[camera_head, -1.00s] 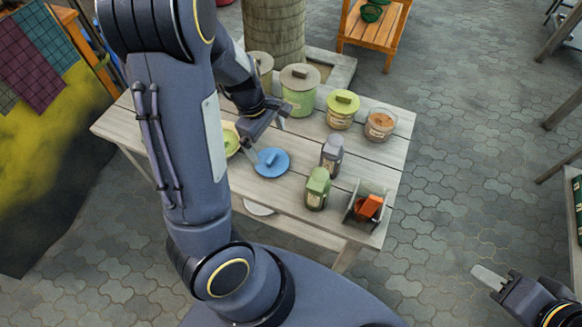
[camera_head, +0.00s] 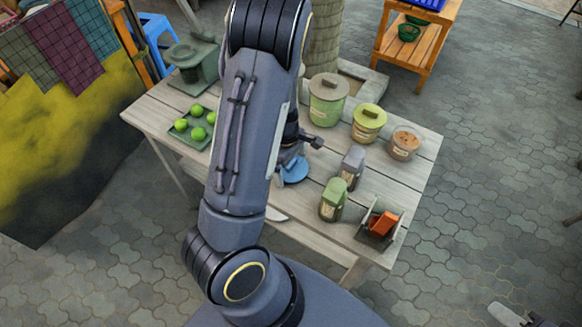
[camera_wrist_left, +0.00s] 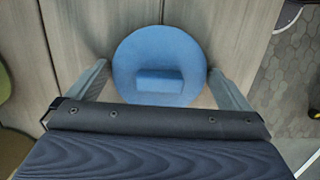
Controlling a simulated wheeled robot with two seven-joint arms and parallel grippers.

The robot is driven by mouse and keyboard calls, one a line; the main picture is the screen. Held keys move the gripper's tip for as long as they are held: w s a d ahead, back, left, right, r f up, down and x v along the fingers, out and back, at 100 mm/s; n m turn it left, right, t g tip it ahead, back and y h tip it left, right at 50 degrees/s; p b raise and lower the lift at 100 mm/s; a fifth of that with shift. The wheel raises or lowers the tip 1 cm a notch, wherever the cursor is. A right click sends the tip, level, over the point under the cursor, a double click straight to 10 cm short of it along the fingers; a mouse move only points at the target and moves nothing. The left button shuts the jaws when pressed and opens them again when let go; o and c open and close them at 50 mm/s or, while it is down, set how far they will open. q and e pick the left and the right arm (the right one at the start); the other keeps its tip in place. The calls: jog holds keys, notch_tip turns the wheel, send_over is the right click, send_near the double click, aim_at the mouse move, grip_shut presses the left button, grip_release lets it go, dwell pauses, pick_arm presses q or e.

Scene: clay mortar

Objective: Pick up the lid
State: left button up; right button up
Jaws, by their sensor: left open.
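A round blue lid (camera_head: 296,174) with a block-shaped handle lies flat on the wooden table, partly covered by my left arm in the head view. In the left wrist view the lid (camera_wrist_left: 160,50) shows with its handle in the middle. My left gripper (camera_wrist_left: 158,72) is open, with one finger on each side of the lid; I cannot tell whether they touch it. In the head view my arm mostly hides this gripper (camera_head: 290,156). A small part of my right gripper (camera_head: 508,314) shows at the bottom right corner, away from the table; its jaw opening is unclear.
On the table (camera_head: 400,182), a grey container (camera_head: 351,164) and a green container (camera_head: 333,199) stand just right of the lid. Lidded jars (camera_head: 327,98) stand behind. A tray of green fruit (camera_head: 184,138) is at the left. An orange object in a holder (camera_head: 380,224) sits front right.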

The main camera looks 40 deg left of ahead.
pick_arm(q)
jog(key=c, duration=0.7)
jog(key=shift+o, duration=0.2)
jog(key=shift+r, duration=0.1)
